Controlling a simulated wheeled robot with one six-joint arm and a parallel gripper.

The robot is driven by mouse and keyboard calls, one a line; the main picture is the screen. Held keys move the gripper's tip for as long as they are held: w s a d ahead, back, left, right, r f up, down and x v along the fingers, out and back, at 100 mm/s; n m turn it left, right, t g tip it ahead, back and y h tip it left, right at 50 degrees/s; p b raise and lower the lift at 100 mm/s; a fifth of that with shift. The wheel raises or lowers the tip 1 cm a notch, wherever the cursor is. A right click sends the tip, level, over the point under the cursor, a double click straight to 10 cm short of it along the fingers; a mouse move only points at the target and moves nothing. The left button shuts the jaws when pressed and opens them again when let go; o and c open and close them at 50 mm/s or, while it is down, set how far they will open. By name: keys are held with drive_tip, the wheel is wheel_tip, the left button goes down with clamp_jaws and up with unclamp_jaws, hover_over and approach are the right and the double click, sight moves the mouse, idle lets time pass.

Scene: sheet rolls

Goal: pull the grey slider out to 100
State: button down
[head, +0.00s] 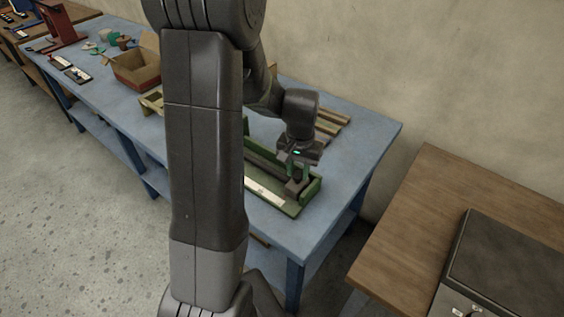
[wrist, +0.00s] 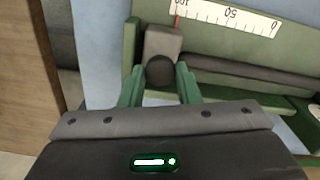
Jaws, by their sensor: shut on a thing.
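The grey slider (wrist: 163,42) has a round dark knob (wrist: 160,71) and sits near the left end of a green frame (wrist: 130,45) in the wrist view. A thin red pointer at the slider stands close to the 100 mark of the white scale (wrist: 228,14), which reads 100, 50, 0 from left to right. The exact reading is cut off by the picture's top edge. My gripper (wrist: 160,80) is shut on the knob, one green finger on each side. In the head view my gripper (head: 297,172) is over the slider (head: 294,187) at the right end of the frame.
The frame lies on a blue table (head: 368,143). Wooden slats (head: 333,121) lie behind it. A cardboard box (head: 136,69) and small items stand farther left. A brown table (head: 430,195) with a dark box (head: 510,265) stands at right. My arm hides part of the table.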

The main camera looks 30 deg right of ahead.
drive_tip(key=shift+s+d, duration=0.15)
drive_tip(key=shift+s, duration=0.15)
drive_tip(key=c, duration=1.4)
unclamp_jaws()
drive_tip(key=shift+c, duration=0.2)
drive_tip(key=o, duration=0.4)
drive_tip(key=shift+s+d, duration=0.1)
drive_tip(key=shift+s, duration=0.15)
drive_tip(key=shift+w, duration=0.1)
drive_tip(key=shift+r, duration=0.15)
